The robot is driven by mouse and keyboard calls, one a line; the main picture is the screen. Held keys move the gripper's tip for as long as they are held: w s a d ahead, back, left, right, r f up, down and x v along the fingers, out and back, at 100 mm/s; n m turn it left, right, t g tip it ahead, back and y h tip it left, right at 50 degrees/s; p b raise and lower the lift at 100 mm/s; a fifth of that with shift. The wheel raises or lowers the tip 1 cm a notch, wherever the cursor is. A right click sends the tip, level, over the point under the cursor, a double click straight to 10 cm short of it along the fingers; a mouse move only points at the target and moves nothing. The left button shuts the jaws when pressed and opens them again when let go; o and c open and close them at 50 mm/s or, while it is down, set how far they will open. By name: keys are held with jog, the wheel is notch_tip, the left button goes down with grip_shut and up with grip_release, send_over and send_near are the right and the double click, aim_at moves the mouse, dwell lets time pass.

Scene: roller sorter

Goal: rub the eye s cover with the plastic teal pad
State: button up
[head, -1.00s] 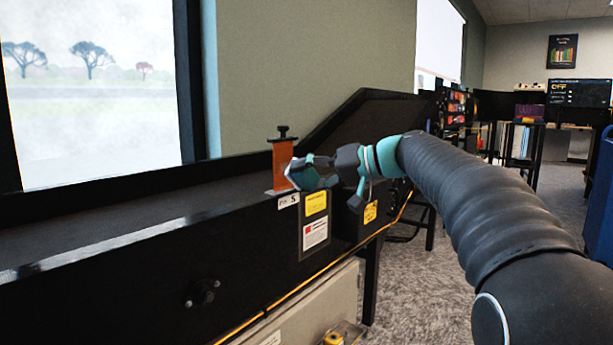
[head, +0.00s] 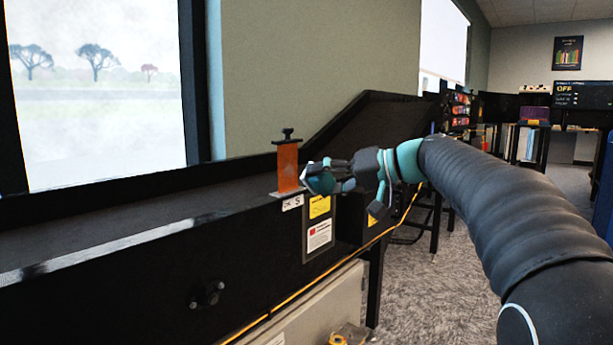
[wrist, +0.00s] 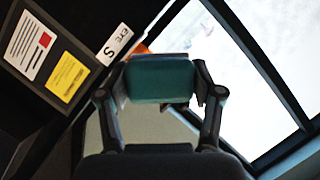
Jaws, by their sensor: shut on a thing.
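The eye S (head: 287,168) is an upright orange piece with a black knob on top, standing on the edge of the black conveyor rail. A white label (head: 292,202) ending in S sits below it; in the wrist view the label reads EYE S (wrist: 115,45). My gripper (head: 326,178) is just right of the orange piece in the head view. It is shut on the teal pad (wrist: 160,78), which spans between the two fingers. A small orange part of the eye (wrist: 141,47) shows behind the pad's upper left corner. Whether the pad touches it I cannot tell.
The black conveyor side (head: 130,270) runs along the left, with a yellow sticker (head: 319,206) and a white notice (head: 319,235) below the eye. A sloped black panel (head: 375,130) rises behind my gripper. A yellow cable (head: 300,293) runs along the lower edge. Carpet is open at right.

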aim_at(295, 173)
jog(key=w+a+p, duration=0.2)
jog(key=w+a, duration=0.2)
jog(key=a, duration=0.1)
jog(key=shift+w+a, duration=0.15)
jog(key=shift+a, duration=0.2)
dwell(0.3)
jog(key=shift+w+a+p, duration=0.3)
jog(key=shift+w+a, duration=0.3)
jog(key=shift+a, duration=0.15)
dwell(1.0)
jog(key=shift+w+d+p, duration=0.75)
jog(key=shift+w+d, duration=0.3)
jog(key=shift+w, duration=0.15)
jog(key=shift+w+d+p, duration=0.5)
jog(key=shift+w, duration=0.2)
jog(key=shift+w+d+p, duration=0.45)
jog(key=shift+w+p, duration=0.05)
jog(key=shift+w, duration=0.2)
jog(key=shift+f, duration=0.1)
jog(key=shift+s+b, duration=0.15)
jog(key=shift+b, duration=0.2)
